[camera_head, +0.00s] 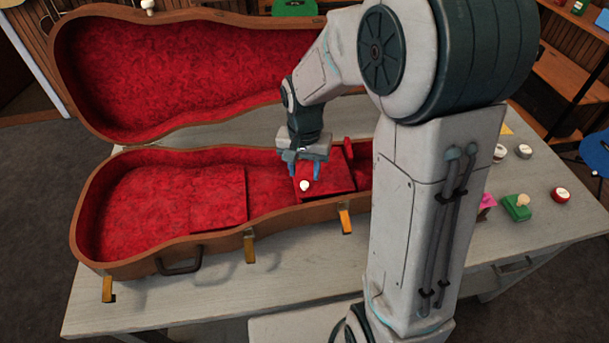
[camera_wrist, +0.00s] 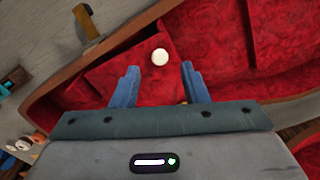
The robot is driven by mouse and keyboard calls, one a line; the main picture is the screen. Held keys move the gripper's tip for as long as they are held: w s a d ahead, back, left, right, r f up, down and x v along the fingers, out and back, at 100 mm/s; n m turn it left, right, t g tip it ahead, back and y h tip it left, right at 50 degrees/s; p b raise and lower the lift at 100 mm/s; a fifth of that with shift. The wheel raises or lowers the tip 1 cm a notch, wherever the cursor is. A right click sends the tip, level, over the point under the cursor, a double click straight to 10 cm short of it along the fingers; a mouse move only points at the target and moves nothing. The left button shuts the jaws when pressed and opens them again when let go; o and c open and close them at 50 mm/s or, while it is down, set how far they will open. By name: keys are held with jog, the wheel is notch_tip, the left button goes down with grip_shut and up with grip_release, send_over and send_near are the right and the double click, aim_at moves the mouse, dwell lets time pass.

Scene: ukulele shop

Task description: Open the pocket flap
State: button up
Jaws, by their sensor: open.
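The pocket flap (camera_head: 325,180) is a red square panel in the neck part of the open ukulele case (camera_head: 156,259). A round cream knob (camera_head: 305,186) sits on it near its front left. My gripper (camera_head: 303,172) is open above the flap, its blue fingers pointing down close to the knob. In the wrist view the knob (camera_wrist: 160,56) shows just beyond and between the two fingertips (camera_wrist: 159,71), with the red flap (camera_wrist: 125,68) around it. I see nothing between the fingers. The flap appears to lie down over its pocket. My arm hides the case's right end.
The case lid (camera_head: 180,70) stands open behind. Open latches (camera_head: 250,246) and a handle (camera_head: 180,266) are along the case's front. Several small items, including a green block (camera_head: 517,208) and a red tin (camera_head: 560,195), stand on the table's right. The front tabletop (camera_head: 210,300) is clear.

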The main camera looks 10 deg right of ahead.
aim_at(305, 183)
jog(key=shift+f, duration=1.9)
grip_shut()
jog(key=shift+w+d+r, duration=0.1)
jog(key=shift+r, duration=0.05)
